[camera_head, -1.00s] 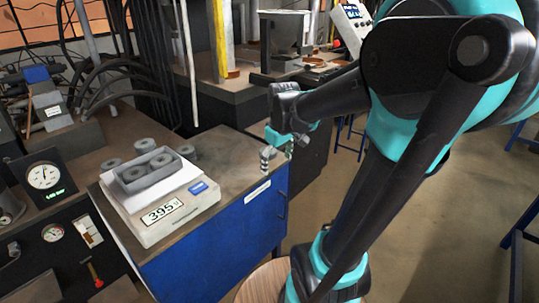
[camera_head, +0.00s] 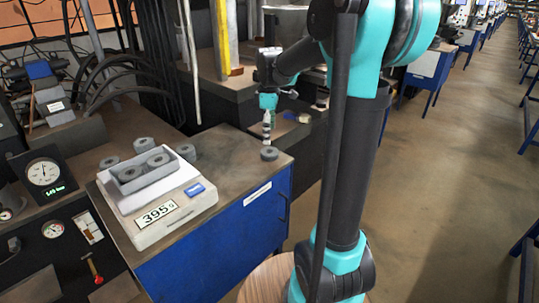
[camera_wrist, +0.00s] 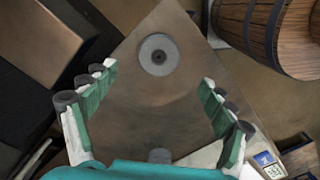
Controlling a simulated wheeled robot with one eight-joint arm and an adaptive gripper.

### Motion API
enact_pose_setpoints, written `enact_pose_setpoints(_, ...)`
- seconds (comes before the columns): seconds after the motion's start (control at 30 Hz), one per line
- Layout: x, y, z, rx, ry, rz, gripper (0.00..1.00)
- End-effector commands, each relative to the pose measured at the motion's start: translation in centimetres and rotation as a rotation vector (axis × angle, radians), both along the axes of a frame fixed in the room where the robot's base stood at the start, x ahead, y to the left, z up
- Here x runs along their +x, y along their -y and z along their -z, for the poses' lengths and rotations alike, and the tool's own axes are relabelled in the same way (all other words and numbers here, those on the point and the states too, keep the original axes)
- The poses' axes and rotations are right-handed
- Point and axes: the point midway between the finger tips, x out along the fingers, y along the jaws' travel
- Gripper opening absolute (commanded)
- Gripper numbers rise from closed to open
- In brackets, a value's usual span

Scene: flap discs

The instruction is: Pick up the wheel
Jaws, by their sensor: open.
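A grey disc-shaped wheel (camera_head: 269,154) with a dark centre hole lies flat and alone near the right corner of the blue cabinet's top. It shows in the wrist view (camera_wrist: 147,62) near the top, beyond the fingertips and between their lines. My gripper (camera_head: 267,132) points down over the cabinet top, behind and beside this wheel in the head view. In the wrist view my gripper (camera_wrist: 159,78) has its two green fingers wide apart with nothing between them. Another grey wheel (camera_wrist: 160,156) shows at the bottom of the wrist view, partly cut off by the gripper body.
A scale (camera_head: 158,217) reading 395 carries a grey tray (camera_head: 150,181) with wheels in it. Loose wheels (camera_head: 187,152) stand behind it. A round wooden stool (camera_head: 266,284) stands before the cabinet (camera_head: 235,215). The cabinet top around the lone wheel is bare.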

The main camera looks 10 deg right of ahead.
Motion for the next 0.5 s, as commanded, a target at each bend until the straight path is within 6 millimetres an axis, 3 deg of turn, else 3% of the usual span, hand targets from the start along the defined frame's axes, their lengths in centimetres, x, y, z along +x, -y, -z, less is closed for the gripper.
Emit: enact_pose_setpoints(0.5, 0.2, 0.1, 5.4, 0.000, 0.000, 0.001, 0.84)
